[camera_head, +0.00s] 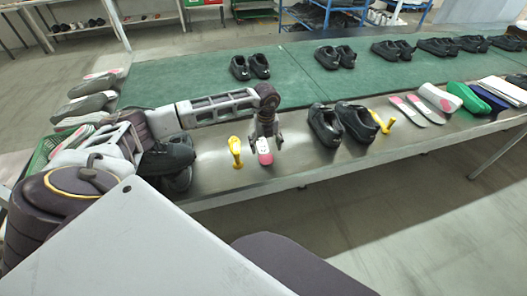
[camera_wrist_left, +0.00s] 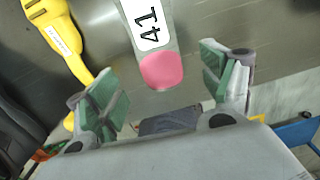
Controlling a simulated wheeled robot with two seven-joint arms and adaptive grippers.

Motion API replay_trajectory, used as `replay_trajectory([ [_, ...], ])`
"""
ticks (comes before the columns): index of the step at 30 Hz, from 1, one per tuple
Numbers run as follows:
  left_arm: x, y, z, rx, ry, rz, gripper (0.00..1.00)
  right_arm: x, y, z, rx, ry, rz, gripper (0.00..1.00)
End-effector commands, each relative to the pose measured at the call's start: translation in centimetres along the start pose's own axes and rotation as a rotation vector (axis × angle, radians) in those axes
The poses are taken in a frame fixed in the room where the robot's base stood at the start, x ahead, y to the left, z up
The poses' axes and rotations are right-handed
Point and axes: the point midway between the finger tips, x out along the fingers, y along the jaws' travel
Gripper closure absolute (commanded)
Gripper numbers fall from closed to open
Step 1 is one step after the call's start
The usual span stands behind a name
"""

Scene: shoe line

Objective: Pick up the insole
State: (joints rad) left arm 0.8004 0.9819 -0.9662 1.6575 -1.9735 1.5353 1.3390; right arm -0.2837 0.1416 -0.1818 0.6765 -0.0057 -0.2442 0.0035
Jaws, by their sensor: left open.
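An insole (camera_head: 265,154) with a pink heel and a white label lies on the metal bench beneath my left gripper. It also shows in the left wrist view (camera_wrist_left: 163,70), with "41" on the label and its pink end pointing toward the gap between the fingers. My left gripper (camera_head: 264,143) is open around or just above the insole; in the left wrist view its green-padded fingers (camera_wrist_left: 170,90) stand wide apart, one on each side, not touching it. Two more insoles (camera_head: 423,109) lie farther right on the bench. My right gripper is not in view.
A yellow shoe-shaped tool (camera_head: 235,153) lies just left of the insole. A pair of black shoes (camera_head: 341,124) stands to the right, with another yellow tool (camera_head: 381,122) beyond. More black shoes (camera_head: 168,158) sit at left. A green belt (camera_head: 295,75) with several shoe pairs runs behind.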

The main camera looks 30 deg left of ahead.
Motion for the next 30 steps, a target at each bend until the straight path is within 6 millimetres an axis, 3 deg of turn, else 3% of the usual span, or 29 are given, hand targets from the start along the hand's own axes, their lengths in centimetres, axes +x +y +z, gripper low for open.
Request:
replay_trajectory([
  [6,1.9,0.1,-0.1,-0.001,0.003,0.002,0.19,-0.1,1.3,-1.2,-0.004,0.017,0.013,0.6],
  [15,4.7,0.1,-0.1,0.0,0.001,0.0,0.19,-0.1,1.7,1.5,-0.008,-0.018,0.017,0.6],
  [30,5.0,0.2,-0.1,0.0,0.001,0.001,0.19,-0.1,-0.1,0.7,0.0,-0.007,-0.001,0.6],
])
